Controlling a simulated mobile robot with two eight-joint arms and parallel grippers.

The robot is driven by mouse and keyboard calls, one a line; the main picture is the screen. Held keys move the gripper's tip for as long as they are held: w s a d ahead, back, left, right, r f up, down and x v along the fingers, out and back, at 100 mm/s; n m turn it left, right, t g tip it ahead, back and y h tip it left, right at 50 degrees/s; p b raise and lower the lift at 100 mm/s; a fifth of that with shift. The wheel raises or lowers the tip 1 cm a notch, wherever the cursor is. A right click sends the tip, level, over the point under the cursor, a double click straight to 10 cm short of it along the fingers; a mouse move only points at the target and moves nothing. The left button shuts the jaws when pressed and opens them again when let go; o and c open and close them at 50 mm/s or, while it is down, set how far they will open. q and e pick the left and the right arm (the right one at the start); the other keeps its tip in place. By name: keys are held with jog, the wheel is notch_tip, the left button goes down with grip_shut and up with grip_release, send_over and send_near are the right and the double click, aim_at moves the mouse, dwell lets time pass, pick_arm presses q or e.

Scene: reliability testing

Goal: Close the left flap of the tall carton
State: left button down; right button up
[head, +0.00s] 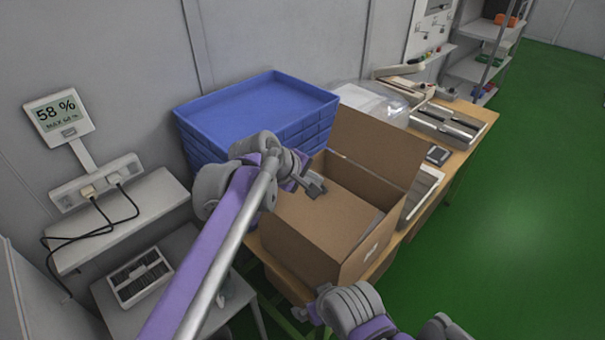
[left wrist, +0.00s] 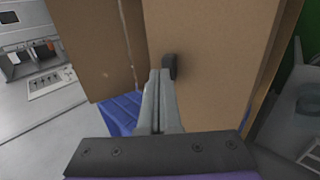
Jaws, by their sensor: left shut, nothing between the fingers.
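The tall brown carton (head: 299,252) stands at the near end of the wooden bench. One large flap (head: 385,148) stands upright at its far right side. The left flap (head: 318,222) appears folded inward over the opening, nearly flat; its exact angle is hard to tell. My left gripper (head: 315,189) is shut and empty, at the left flap's far part. In the left wrist view its closed fingers (left wrist: 160,95) lie close against a cardboard panel (left wrist: 215,65); contact is unclear. My right gripper (head: 309,314) is low in the head view, near the carton's front, its fingers unclear.
Stacked blue crates (head: 262,108) stand directly behind and left of the carton. A clear plastic bag (head: 383,105) and tools lie farther along the bench (head: 467,113). A wall shelf (head: 122,222) with cables is at left. Green floor (head: 500,225) is open at right.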

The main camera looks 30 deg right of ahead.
aim_at(327, 182)
pick_arm(q)
jog(key=shift+w+d+f+g+y, duration=0.15)
jog(key=shift+d+f+y, duration=0.2)
jog(key=shift+d+f, duration=0.25)
jog(key=shift+w+d+f+g+y, duration=0.15)
jog(key=shift+d+f+y, duration=0.2)
jog(key=shift+d+f, duration=0.2)
jog(key=shift+b+x, duration=0.3)
jog(key=shift+x, duration=1.4)
jog(key=shift+f, duration=0.1)
jog(key=shift+a, duration=0.1)
jog(key=shift+r+p, duration=0.45)
jog(key=shift+r, duration=0.45)
